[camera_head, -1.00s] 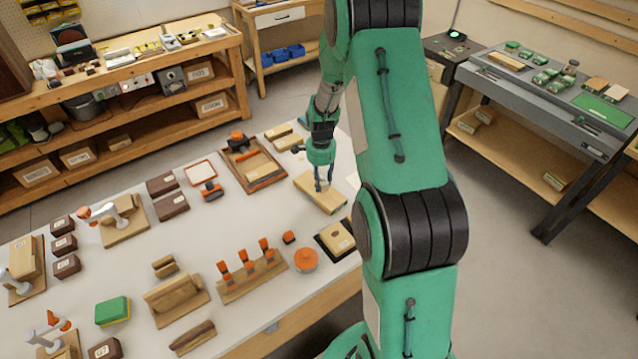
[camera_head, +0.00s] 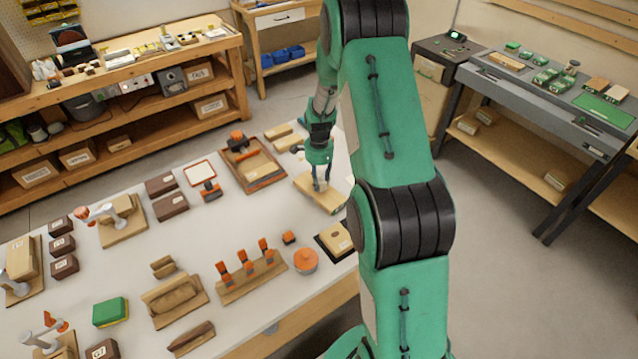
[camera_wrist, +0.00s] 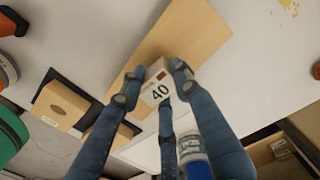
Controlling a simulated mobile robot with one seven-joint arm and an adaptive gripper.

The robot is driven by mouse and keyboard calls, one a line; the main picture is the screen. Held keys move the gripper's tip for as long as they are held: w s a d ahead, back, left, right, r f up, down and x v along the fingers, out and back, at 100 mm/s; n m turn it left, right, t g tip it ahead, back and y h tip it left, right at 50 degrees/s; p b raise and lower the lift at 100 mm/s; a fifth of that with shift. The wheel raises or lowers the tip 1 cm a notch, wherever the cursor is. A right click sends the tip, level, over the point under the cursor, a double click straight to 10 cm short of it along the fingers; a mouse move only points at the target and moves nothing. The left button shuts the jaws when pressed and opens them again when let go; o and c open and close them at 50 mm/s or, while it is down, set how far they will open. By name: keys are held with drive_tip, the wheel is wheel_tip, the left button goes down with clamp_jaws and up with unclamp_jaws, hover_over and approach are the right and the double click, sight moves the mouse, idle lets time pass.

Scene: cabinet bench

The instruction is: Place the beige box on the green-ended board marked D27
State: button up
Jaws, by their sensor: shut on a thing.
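My gripper (camera_head: 321,188) is low over a pale wooden board (camera_head: 309,181) near the bench's far right edge. In the wrist view my gripper (camera_wrist: 153,72) is shut on a small beige box (camera_wrist: 158,83) with a white label reading 40. The box is over the board (camera_wrist: 190,32); I cannot tell whether it touches it. In the head view the box is too small to make out at the fingers. A slight green tint shows at the board's near end, but no D27 mark is readable.
A dark-framed tray with a wooden block (camera_head: 337,237) lies in front of the board. An orange round pot (camera_head: 305,260) and a peg rack (camera_head: 250,275) stand nearer. A wooden tray (camera_head: 254,165) lies to the left. Bare bench shows between them.

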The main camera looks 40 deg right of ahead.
sight(319, 179)
drive_tip(key=shift+f, duration=0.35)
drive_tip(key=shift+f, duration=0.15)
drive_tip(key=o, duration=1.2)
wheel_tip(319, 179, up, 12)
drive_tip(key=p, duration=0.2)
drive_tip(key=shift+r, duration=0.25)
